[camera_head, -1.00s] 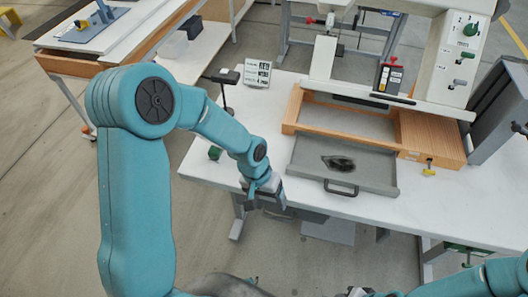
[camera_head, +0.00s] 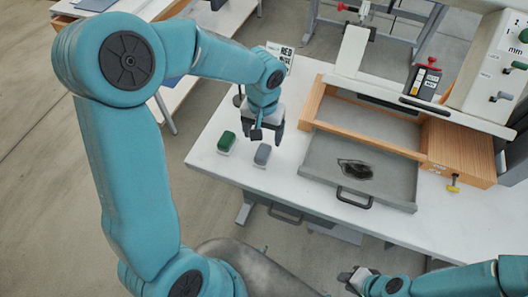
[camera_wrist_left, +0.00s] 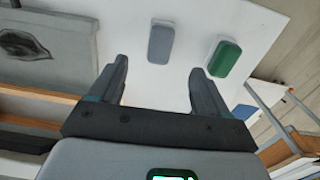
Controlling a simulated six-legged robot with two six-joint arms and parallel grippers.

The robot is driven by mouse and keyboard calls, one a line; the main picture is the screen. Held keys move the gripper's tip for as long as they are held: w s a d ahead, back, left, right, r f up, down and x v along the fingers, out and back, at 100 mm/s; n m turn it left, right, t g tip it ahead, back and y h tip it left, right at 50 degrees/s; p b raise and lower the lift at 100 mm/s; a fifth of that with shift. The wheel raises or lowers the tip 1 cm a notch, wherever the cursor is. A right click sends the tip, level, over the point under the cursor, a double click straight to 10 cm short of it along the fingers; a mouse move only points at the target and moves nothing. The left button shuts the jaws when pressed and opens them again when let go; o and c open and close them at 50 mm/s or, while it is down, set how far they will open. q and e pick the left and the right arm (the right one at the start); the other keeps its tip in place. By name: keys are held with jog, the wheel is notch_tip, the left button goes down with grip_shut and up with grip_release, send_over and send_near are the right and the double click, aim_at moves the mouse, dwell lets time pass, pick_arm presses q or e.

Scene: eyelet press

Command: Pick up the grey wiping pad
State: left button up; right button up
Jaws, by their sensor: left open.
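The grey wiping pad (camera_head: 262,155) lies on the white table to the left of the grey drawer. In the left wrist view the grey pad (camera_wrist_left: 160,43) lies beyond the fingertips, roughly between their lines. My left gripper (camera_head: 265,138) is open and empty above the table, close to the pad in the head view; its two fingers also show in the left wrist view (camera_wrist_left: 158,75). A green pad (camera_head: 226,142) lies beside the grey one, to its left. My right gripper (camera_head: 354,281) is at the bottom edge, partly seen, and its jaws are unclear.
A pulled-out grey drawer (camera_head: 388,191) with a dark stain and a black handle stands right of the pads, below a wooden frame (camera_head: 456,150). A label card (camera_head: 280,54) stands behind the arm. The table front around the pads is clear.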

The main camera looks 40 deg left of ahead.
pick_arm(q)
send_over(263, 151)
jog(key=f, duration=0.4)
jog(key=shift+s+d+f, duration=0.1)
jog(key=shift+s+d, duration=0.05)
jog(key=shift+s, duration=0.15)
jog(key=f, duration=0.5)
jog(key=shift+w+f+p, duration=0.25)
jog(key=shift+f+p, duration=0.05)
jog(key=c, duration=1.1)
